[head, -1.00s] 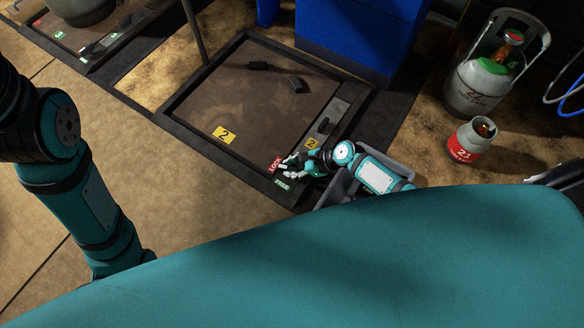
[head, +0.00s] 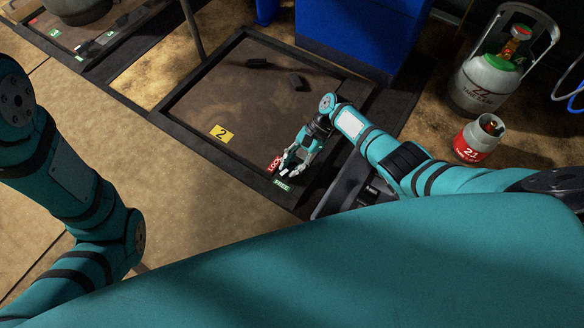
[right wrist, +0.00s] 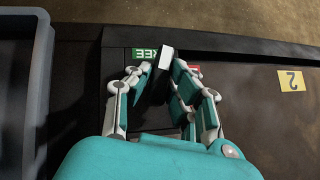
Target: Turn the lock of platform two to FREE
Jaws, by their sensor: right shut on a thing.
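Platform two (head: 225,95) is a dark floor plate marked with a yellow 2 sign (head: 221,134), which also shows in the right wrist view (right wrist: 291,81). At its near corner are a red LOCK label (head: 274,163) and a green FREE label (head: 282,185). My right gripper (head: 289,170) is at these labels. In the right wrist view its fingers (right wrist: 160,72) are shut around a dark lock lever with a white tip (right wrist: 167,59). The tip lies between the FREE label (right wrist: 145,53) and the mostly hidden red label (right wrist: 195,70). My left gripper is out of view.
A grey tray edge (right wrist: 40,90) stands at the left in the right wrist view. Two gas cylinders, a large one (head: 484,82) and a small red-banded one (head: 478,140), stand on the right. A blue cabinet (head: 355,35) is behind the platform.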

